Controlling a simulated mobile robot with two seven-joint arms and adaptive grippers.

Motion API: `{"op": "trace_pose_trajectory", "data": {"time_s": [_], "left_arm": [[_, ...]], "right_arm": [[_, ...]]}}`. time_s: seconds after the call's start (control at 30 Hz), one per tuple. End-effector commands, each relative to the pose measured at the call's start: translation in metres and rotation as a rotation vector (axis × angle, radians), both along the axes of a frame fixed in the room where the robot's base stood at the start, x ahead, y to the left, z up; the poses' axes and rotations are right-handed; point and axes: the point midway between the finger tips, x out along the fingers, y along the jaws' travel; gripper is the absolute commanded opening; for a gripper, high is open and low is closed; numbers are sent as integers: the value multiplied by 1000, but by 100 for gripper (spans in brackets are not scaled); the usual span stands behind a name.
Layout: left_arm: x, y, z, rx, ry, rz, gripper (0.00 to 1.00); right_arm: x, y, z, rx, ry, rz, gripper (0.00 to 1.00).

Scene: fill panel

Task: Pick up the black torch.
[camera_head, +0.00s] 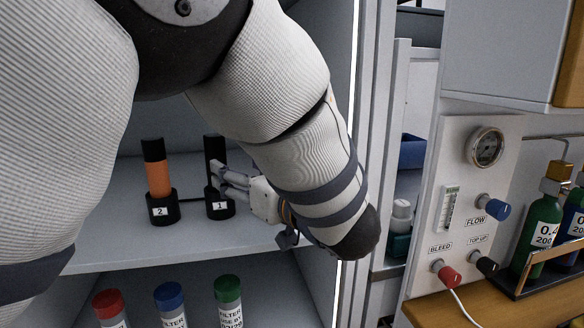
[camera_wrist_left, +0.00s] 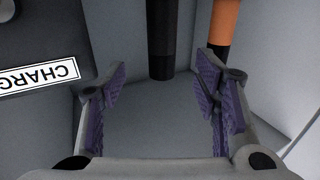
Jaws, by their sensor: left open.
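The black torch (camera_head: 211,148) stands upright in a black holder (camera_head: 221,213) labelled 1 on the upper shelf. My left gripper (camera_head: 222,178) is open in front of it, and its fingers hide part of the torch. In the left wrist view, which shows the scene upside down, the torch (camera_wrist_left: 161,40) lies ahead between the two spread purple-padded fingers (camera_wrist_left: 162,82). I cannot tell whether any finger touches it. My right gripper is not in view.
An orange torch (camera_head: 158,178) with a black cap stands in holder 2 (camera_head: 162,210), just left. Red, blue and green capped filter bottles (camera_head: 229,298) stand on the shelf below. The cabinet's side wall (camera_head: 322,262) and a gauge panel (camera_head: 462,200) are at right.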

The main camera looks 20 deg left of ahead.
Motion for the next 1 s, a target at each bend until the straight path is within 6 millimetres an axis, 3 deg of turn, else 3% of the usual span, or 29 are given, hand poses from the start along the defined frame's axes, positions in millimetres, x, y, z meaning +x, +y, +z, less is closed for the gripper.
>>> {"op": "trace_pose_trajectory", "data": {"time_s": [0.1, 0.5, 0.77, 0.83, 1.0], "left_arm": [[15, 24, -1, -2, 2, 2, 56], [47, 79, 8, -2, 1, 0, 56], [51, 86, 8, 0, 1, -1, 56], [52, 86, 8, 0, 1, -1, 47], [51, 86, 8, 0, 1, -1, 8]], "right_arm": [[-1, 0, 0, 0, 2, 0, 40], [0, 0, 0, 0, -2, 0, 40], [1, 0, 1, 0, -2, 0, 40], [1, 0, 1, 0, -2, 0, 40], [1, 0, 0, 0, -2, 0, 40]]}}
